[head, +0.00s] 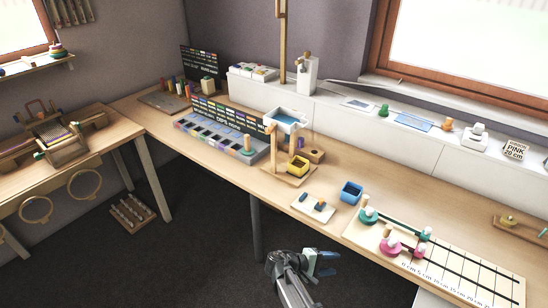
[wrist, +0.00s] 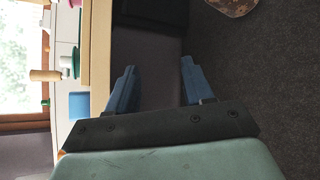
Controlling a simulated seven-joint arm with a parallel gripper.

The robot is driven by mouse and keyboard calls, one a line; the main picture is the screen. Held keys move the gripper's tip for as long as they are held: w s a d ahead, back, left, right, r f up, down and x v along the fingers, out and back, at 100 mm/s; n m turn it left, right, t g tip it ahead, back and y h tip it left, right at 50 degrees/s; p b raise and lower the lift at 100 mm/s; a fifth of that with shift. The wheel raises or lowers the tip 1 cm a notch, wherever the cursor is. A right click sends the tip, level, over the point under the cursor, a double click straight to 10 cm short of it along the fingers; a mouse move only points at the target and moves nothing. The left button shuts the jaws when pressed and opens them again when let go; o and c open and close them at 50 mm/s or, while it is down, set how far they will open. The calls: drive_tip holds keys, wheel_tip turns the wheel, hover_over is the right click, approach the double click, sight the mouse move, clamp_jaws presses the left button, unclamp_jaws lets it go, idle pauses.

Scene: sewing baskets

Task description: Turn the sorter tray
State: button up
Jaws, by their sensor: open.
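A white tray with a blue inside (head: 285,117) sits raised on a wooden stand (head: 270,152) at the middle of the long table; I take it as the sorter tray. My gripper (head: 328,263) is over the dark floor in front of the table, well away from the tray. It is open and empty, with both blue fingers apart in the wrist view (wrist: 158,70). The tray cannot be made out in the wrist view.
A grey compartment rack (head: 222,139) with a dark label board lies left of the stand. A small white board (head: 313,208) lies near the front edge. A ruled mat (head: 450,262) with pink and green spools lies at right. White ledge boxes (head: 350,112) line the back.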

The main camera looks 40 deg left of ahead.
sight(267, 132)
drive_tip(key=a+r+n+t+y, duration=0.1)
drive_tip(key=a+r+t+y, duration=0.35)
drive_tip(key=a+r, duration=1.25)
drive_tip(key=a+r+n+t+y, duration=0.1)
drive_tip(key=a+r+t+y, duration=0.3)
drive_tip(key=a+r, duration=1.3)
drive_tip(key=shift+g+y, duration=0.25)
drive_tip(key=shift+g, duration=0.4)
drive_tip(key=w+a+f, duration=0.1)
drive_tip(key=w, duration=0.4)
drive_tip(key=w+a+f, duration=0.1)
drive_tip(key=w+a, duration=0.1)
drive_tip(key=w, duration=0.2)
drive_tip(key=w+a+f, duration=0.1)
drive_tip(key=w, duration=0.4)
drive_tip(key=shift+w+a+f, duration=0.25)
drive_tip(key=shift+w, duration=0.05)
drive_tip(key=shift+c, duration=0.2)
clamp_jaws()
